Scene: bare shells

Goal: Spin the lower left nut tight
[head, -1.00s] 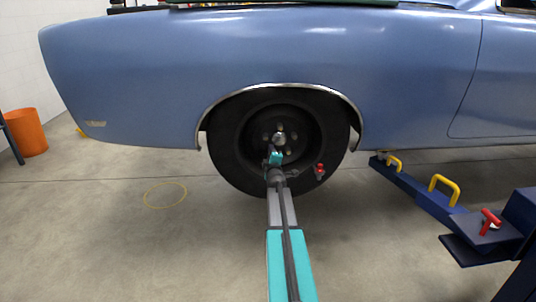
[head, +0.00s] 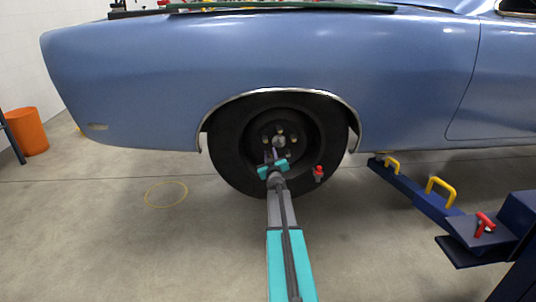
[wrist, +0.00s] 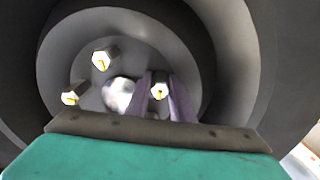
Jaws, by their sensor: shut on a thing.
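The wheel (head: 235,150) of a blue car stands ahead, with a pale round hub centre (head: 279,141) and several nuts around it. My gripper (head: 270,154) reaches the lower left of the hub in the head view. In the wrist view its two purple fingers (wrist: 161,95) are shut on the lower left nut (wrist: 160,91), one finger on each side. Two other nuts, an upper one (wrist: 102,58) and a left one (wrist: 73,93), sit clear of the fingers beside the shiny hub centre (wrist: 118,94). My gripper hides the lower hub in the head view.
The blue car body (head: 150,75) and its chrome-edged arch surround the wheel's top. A small red-topped object (head: 319,172) shows at the tyre's lower right. A blue lift arm (head: 425,198) with yellow handles is at right. An orange bin (head: 28,132) stands far left; open floor lies between.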

